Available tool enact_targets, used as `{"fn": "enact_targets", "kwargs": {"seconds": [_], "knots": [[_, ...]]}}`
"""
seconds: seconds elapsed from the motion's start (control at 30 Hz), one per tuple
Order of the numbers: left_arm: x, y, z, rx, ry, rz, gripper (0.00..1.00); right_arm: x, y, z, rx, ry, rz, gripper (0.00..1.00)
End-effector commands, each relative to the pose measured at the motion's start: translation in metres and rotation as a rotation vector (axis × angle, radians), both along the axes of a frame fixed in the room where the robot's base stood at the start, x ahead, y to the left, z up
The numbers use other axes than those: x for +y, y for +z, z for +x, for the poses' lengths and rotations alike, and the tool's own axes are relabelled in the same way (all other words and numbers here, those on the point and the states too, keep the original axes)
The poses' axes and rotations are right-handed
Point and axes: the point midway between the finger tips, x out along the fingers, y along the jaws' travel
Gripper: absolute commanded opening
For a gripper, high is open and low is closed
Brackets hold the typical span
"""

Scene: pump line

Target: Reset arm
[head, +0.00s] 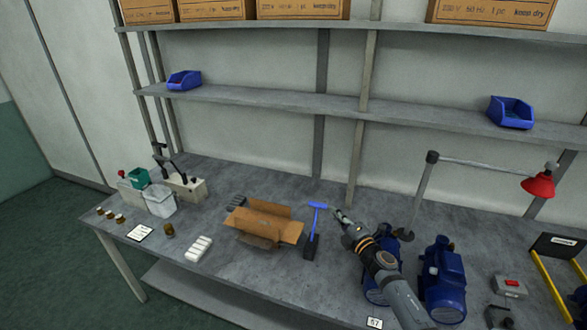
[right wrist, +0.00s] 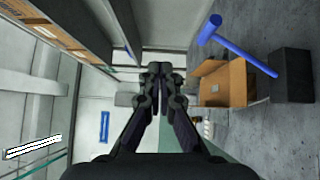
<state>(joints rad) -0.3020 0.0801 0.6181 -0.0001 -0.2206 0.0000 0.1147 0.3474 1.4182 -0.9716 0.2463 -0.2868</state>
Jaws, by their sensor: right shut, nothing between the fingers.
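My right arm comes in from the lower right of the head view. Its gripper (head: 341,216) is above the workbench (head: 290,185), just right of a blue mallet (head: 316,220). In the right wrist view the fingers (right wrist: 158,75) are shut together with nothing between them. The mallet (right wrist: 235,45) stands head up in a dark block, and an open cardboard box (right wrist: 222,84) is beside it. My left gripper does not show in either view.
Blue pumps (head: 443,280) stand below and right of my right arm. A lamp with a red shade (head: 538,185) is at the right. Shelves (head: 270,97) run behind.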

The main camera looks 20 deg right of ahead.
Motion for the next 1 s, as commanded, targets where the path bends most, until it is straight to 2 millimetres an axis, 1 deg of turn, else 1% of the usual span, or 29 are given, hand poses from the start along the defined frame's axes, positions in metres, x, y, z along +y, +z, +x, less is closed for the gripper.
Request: {"fn": "enact_targets", "kwargs": {"seconds": [0.07, 0.17, 0.27, 0.3, 0.37, 0.4, 0.47, 0.5, 0.6, 0.8, 1.0], "knots": [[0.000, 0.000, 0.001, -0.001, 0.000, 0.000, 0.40, -0.001, 0.001, -0.002, 0.001, -0.018, 0.022, 0.00], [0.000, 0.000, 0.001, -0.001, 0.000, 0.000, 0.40, -0.009, 0.001, -0.015, 0.024, -0.127, 0.140, 0.00], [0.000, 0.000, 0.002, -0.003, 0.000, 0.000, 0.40, -0.024, -0.009, -0.049, 0.105, -0.334, 0.377, 0.00], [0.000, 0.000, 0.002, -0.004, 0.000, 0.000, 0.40, -0.029, -0.018, -0.069, 0.162, -0.427, 0.491, 0.00], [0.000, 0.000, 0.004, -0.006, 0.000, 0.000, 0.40, -0.031, -0.036, -0.103, 0.261, -0.558, 0.647, 0.00], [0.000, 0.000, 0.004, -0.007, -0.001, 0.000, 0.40, -0.029, -0.047, -0.125, 0.330, -0.632, 0.737, 0.00], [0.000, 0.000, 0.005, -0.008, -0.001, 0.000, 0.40, -0.022, -0.061, -0.155, 0.429, -0.722, 0.843, 0.00], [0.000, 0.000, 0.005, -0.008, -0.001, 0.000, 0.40, -0.017, -0.068, -0.174, 0.491, -0.772, 0.900, 0.00], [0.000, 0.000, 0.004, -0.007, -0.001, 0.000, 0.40, -0.001, -0.082, -0.216, 0.631, -0.870, 1.005, 0.00], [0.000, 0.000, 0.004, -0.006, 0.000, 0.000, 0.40, 0.030, -0.092, -0.282, 0.858, -0.996, 1.125, 0.00], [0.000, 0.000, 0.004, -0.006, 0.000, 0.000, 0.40, 0.059, -0.090, -0.339, 1.054, -1.083, 1.186, 0.00]]}}
